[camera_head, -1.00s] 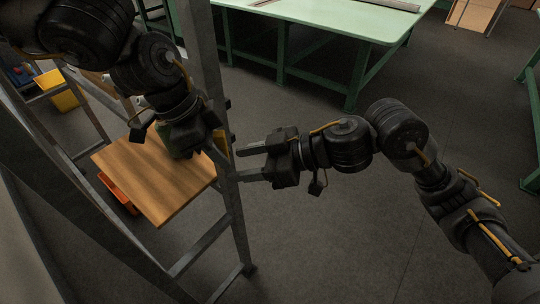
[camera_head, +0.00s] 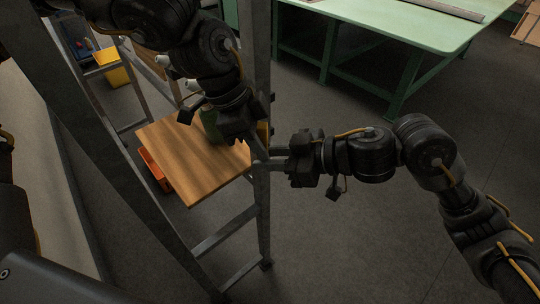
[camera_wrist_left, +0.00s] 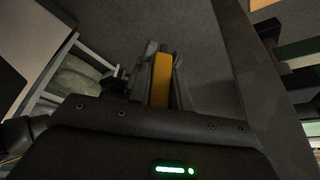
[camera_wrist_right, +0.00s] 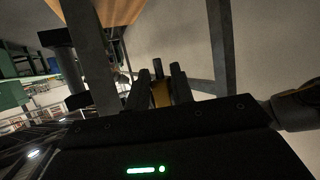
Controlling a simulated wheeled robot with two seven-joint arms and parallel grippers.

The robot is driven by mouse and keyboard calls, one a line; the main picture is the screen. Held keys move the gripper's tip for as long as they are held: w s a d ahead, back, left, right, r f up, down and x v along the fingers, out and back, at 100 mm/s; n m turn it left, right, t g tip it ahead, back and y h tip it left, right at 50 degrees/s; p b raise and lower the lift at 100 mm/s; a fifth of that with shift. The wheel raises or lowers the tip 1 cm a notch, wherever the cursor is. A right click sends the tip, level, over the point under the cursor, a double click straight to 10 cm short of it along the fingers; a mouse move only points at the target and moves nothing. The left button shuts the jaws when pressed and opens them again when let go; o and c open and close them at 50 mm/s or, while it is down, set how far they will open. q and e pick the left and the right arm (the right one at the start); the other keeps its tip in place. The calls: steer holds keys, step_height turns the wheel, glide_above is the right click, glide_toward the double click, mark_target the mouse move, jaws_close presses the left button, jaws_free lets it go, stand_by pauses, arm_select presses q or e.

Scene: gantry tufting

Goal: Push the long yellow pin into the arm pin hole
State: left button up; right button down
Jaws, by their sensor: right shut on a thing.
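My right gripper (camera_head: 270,158) comes in from the right, its fingers overlapping a grey frame post in the head view. In the right wrist view its fingers (camera_wrist_right: 160,85) are shut on a yellow part (camera_wrist_right: 160,95). A dark cylinder stands just beyond it. My left gripper (camera_head: 250,138) points down at the post above a wooden board. In the left wrist view a long yellow-orange part (camera_wrist_left: 161,78) lies between its fingers (camera_wrist_left: 163,62); I cannot tell whether they grip it. A little yellow (camera_head: 262,132) shows beside the post. I cannot make out the pin hole or which yellow part is the pin.
A grey metal frame (camera_head: 258,215) stands around the wooden board (camera_head: 190,160). A green object (camera_head: 210,125) is on the board, and an orange bin (camera_head: 155,172) is below. A green table (camera_head: 400,28) is at the back. The floor at the right is clear.

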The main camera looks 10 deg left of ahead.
arm_select(q)
steer(key=o, duration=0.5)
